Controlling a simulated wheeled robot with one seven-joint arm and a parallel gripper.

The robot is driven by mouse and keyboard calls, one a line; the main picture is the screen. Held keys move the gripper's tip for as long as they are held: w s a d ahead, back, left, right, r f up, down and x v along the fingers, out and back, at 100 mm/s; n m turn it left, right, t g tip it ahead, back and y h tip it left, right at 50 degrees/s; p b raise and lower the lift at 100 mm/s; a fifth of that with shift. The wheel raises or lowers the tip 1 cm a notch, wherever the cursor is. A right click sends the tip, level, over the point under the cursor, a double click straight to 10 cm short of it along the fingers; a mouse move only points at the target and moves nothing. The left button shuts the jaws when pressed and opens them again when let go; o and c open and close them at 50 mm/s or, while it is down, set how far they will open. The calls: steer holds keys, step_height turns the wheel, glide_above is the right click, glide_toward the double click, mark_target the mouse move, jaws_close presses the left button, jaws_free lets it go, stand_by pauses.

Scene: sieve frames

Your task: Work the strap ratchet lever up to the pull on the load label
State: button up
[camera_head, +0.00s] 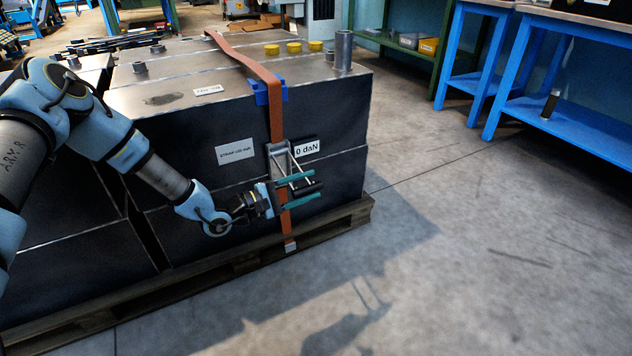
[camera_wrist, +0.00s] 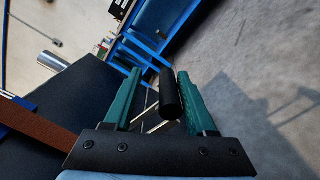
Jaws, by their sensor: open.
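An orange strap (camera_head: 277,118) runs over the top edge of a dark steel block (camera_head: 192,132) and down its front face. The ratchet (camera_head: 279,160) sits on the strap at mid-height. Its lever has a black cylindrical handle (camera_head: 306,190), which also shows in the wrist view (camera_wrist: 171,97). My gripper (camera_head: 310,191) is open, its two green fingers on either side of the handle. In the wrist view the handle lies between the fingers with a gap to the left one; contact on the right is unclear. A load label (camera_head: 307,146) beside the ratchet reads "0 daN". A second label (camera_head: 237,151) is left of it.
A blue corner protector (camera_head: 268,91) holds the strap at the block's edge. Yellow caps (camera_head: 293,47) and a metal cylinder (camera_head: 343,51) stand on top. The load rests on a wooden pallet (camera_head: 347,218). Bare floor (camera_head: 470,250) lies to the right, with blue benches (camera_head: 570,115) behind.

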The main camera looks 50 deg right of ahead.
steer(key=v, duration=0.7)
steer(key=shift+w+a+p, duration=0.15)
steer(key=shift+a+p, duration=0.2)
steer(key=shift+p, duration=0.05)
